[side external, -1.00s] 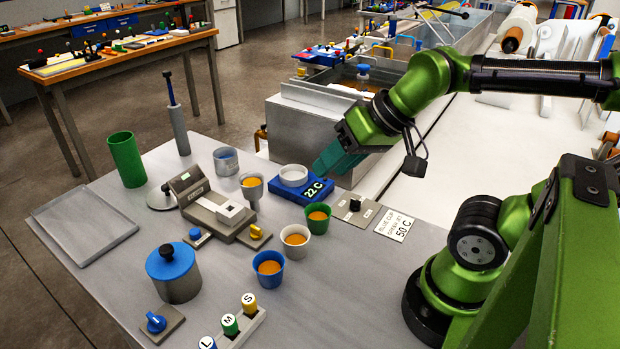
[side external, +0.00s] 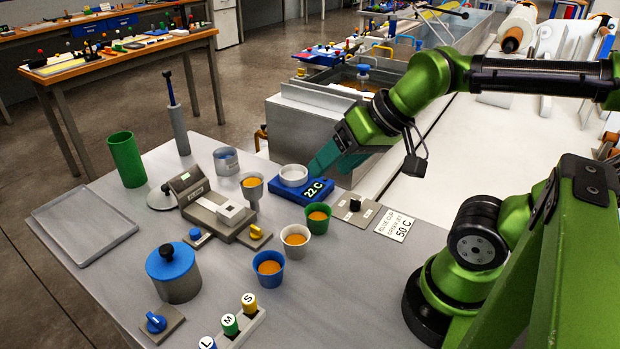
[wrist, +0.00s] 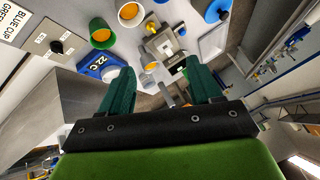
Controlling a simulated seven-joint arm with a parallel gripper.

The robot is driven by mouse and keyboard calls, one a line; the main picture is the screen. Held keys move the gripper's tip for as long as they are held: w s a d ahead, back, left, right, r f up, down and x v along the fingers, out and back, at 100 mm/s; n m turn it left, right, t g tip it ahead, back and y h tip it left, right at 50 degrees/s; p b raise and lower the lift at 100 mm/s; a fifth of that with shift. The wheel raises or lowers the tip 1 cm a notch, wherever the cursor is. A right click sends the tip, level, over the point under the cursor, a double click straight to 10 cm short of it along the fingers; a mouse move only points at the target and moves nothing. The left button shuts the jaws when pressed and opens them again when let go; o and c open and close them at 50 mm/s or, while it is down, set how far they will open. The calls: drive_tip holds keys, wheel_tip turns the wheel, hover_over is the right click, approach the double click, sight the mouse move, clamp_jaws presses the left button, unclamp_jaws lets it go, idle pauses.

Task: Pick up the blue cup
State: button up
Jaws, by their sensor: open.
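The blue cup (side external: 268,268) stands upright on the grey table and holds orange liquid. In the wrist view a blue cup (wrist: 158,3) shows only partly at the top edge. My gripper (side external: 322,165) is above the far right part of the table, by the blue 22 C unit, well away from the blue cup. In the wrist view my gripper (wrist: 160,88) has its two teal fingers wide apart with nothing between them.
A lidded pot (side external: 173,275) stands left.

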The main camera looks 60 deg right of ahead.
drive_tip(key=o, duration=0.4)
drive_tip(key=shift+o, duration=0.2)
drive_tip(key=g+h, duration=0.1)
drive_tip(key=g, duration=0.8)
hover_over(269, 263)
wheel_tip(269, 263, down, 6)
drive_tip(key=shift+s+a+f, duration=0.3)
drive_tip(key=shift+f, duration=2.4)
drive_tip(key=shift+s+a+f, duration=0.25)
drive_tip(key=shift+a+f, duration=0.05)
drive_tip(key=shift+f, duration=2.4)
drive_tip(key=shift+s+a+f, duration=0.3)
drive_tip(key=shift+f, duration=2.4)
